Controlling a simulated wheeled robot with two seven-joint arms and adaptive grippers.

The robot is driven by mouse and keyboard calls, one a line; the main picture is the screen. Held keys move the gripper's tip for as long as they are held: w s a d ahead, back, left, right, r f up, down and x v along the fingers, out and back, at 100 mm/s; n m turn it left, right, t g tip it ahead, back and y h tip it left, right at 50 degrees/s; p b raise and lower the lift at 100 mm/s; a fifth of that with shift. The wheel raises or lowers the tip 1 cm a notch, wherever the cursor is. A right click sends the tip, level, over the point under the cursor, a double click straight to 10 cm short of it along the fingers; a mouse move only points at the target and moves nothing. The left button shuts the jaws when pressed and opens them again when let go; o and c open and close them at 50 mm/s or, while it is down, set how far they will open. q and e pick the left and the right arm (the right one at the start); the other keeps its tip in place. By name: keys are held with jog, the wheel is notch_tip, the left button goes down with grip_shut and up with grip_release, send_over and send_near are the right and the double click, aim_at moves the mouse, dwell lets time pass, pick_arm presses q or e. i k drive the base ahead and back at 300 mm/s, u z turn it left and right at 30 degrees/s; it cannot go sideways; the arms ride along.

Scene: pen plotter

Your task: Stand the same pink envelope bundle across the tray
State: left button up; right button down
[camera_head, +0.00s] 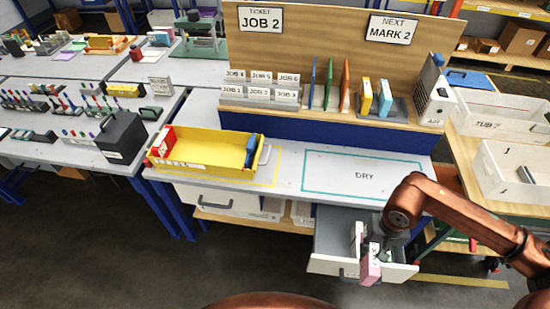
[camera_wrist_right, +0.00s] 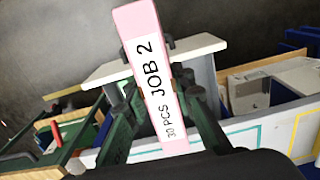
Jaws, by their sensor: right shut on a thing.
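The pink envelope bundle (camera_head: 370,270) is in my right gripper (camera_head: 376,250), in front of and above the open drawer. In the right wrist view the bundle (camera_wrist_right: 148,70) has a white band reading JOB 2, 30 PCS, and the gripper's dark fingers (camera_wrist_right: 160,95) are shut on either side of it. The yellow tray (camera_head: 210,170) lies on the bench to the left, well apart from the gripper. A red and white item (camera_head: 161,142) is at the tray's left end and a blue item (camera_head: 251,149) at its right end. My left gripper is not in view.
The open drawer (camera_head: 330,263) sits below the bench front, with a white item (camera_head: 357,236) at it. The DRY area (camera_head: 340,175) on the bench is clear. Behind stand card holders (camera_head: 260,97) and upright coloured folders (camera_head: 328,84). White tubs (camera_head: 500,122) are at right.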

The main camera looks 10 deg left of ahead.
aim_at(191, 155)
jog(key=k, duration=1)
jog(key=u, duration=0.75)
jog(key=i, duration=0.7)
jog(key=u, duration=1)
jog(key=i, duration=1.75)
jog(key=z, duration=0.9)
jog(key=i, duration=0.35)
jog(key=z, duration=0.25)
